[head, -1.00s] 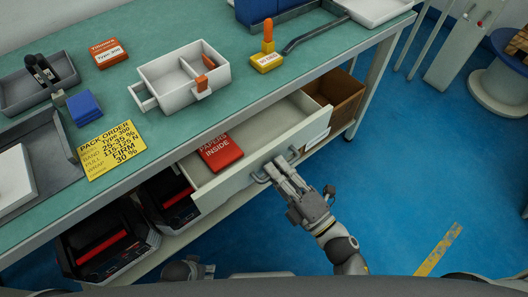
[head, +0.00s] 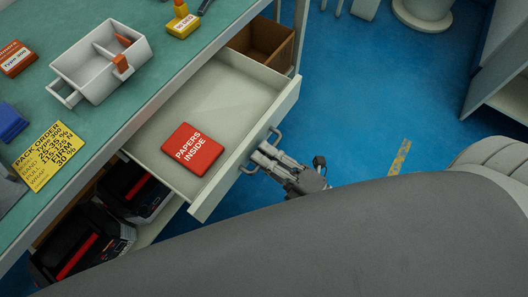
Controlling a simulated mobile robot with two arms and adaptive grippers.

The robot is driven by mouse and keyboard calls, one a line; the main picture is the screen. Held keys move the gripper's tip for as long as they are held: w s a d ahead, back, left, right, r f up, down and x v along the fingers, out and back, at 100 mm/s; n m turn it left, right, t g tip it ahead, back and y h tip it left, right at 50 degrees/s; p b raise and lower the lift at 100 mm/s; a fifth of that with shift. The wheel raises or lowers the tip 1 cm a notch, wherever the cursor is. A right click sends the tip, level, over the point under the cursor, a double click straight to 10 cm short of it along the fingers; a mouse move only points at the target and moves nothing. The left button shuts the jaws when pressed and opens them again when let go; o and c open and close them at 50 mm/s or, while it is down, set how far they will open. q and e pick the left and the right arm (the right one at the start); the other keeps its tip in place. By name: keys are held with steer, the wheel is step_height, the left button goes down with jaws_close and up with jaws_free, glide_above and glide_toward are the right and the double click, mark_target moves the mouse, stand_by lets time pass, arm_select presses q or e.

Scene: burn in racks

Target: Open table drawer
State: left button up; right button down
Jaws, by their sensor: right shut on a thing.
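The table drawer (head: 237,95) is pulled well out from under the green table top (head: 160,18). A red packet marked "PAPERS INSIDE" (head: 193,150) lies flat in it. The grey bow handle (head: 272,137) is on the drawer's front panel. My right gripper (head: 258,160) is at that handle, its fingers shut on it. Part of the handle is hidden behind the fingers. My left gripper is not in view.
A white divided tray (head: 75,70), a yellow order card (head: 45,155) and a yellow block (head: 184,24) are on the table. Black-and-red units (head: 85,245) stand below. A brown bin (head: 262,45) is beside the drawer.

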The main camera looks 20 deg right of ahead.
steer(key=c, duration=1.5)
jaws_free()
steer(key=shift+s+d, duration=0.1)
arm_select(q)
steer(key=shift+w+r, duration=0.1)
arm_select(e)
steer(key=v, duration=1.1)
steer(key=shift+s+d+f, duration=0.1)
steer(key=shift+s+d, duration=0.15)
